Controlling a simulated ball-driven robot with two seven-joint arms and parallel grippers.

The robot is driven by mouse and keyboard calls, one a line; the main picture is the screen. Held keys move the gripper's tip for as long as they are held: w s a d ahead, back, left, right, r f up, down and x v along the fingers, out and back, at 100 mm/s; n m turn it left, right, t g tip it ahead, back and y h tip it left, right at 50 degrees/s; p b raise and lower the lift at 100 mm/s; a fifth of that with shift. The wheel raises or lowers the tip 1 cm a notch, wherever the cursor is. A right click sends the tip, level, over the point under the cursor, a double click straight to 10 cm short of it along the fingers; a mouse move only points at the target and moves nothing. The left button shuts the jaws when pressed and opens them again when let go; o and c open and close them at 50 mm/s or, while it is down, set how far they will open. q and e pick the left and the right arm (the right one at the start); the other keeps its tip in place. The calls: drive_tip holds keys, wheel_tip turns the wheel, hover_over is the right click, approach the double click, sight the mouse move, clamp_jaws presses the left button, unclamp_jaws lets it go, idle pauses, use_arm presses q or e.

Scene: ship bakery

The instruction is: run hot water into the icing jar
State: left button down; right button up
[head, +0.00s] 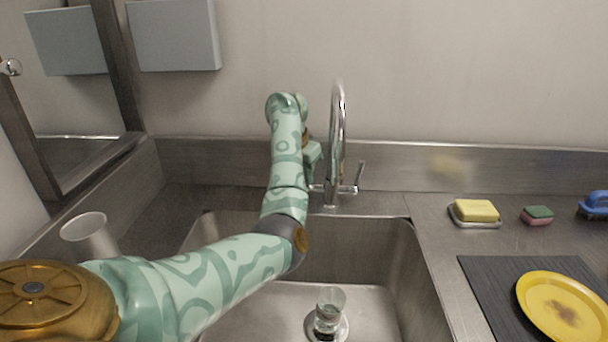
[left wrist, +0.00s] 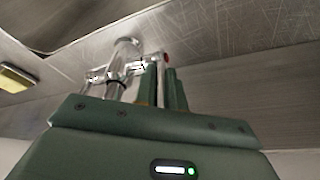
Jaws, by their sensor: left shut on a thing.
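The chrome tap (head: 338,130) stands at the back of the sink, with a handle on each side of its base. The right handle (head: 358,178) is free. My left gripper (head: 314,165) is at the left side of the tap, partly behind my arm. In the left wrist view, its fingers (left wrist: 162,85) are shut on the hot tap handle (left wrist: 166,57), which has a red end. A clear glass jar (head: 329,309) stands upright in the sink over the drain. No water stream shows between the spout and the jar. My right gripper is out of view.
The steel sink (head: 385,250) is otherwise clear. A pale cup (head: 88,232) stands at left. On the right counter are a yellow sponge (head: 477,211) on a dish, a green-and-pink sponge (head: 537,215), a blue brush (head: 596,203) and a yellow plate (head: 560,300) on a dark mat (head: 490,285).

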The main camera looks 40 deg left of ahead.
use_arm(q)
drive_tip(key=shift+w+a+f+g+h+b, duration=0.1)
drive_tip(key=shift+w+a+g+h+b, duration=0.15)
drive_tip(key=shift+g+h+b, duration=0.2)
drive_tip(key=shift+g, duration=0.25)
drive_tip(key=c, duration=1.5)
unclamp_jaws()
drive_tip(key=shift+w, duration=0.1)
drive_tip(key=p+v, duration=0.3)
drive_tip(key=v, duration=0.5)
drive_tip(key=p+v, duration=0.3)
drive_tip(key=v, duration=0.5)
drive_tip(key=shift+a+r, duration=0.25)
drive_tip(key=shift+o, duration=0.5)
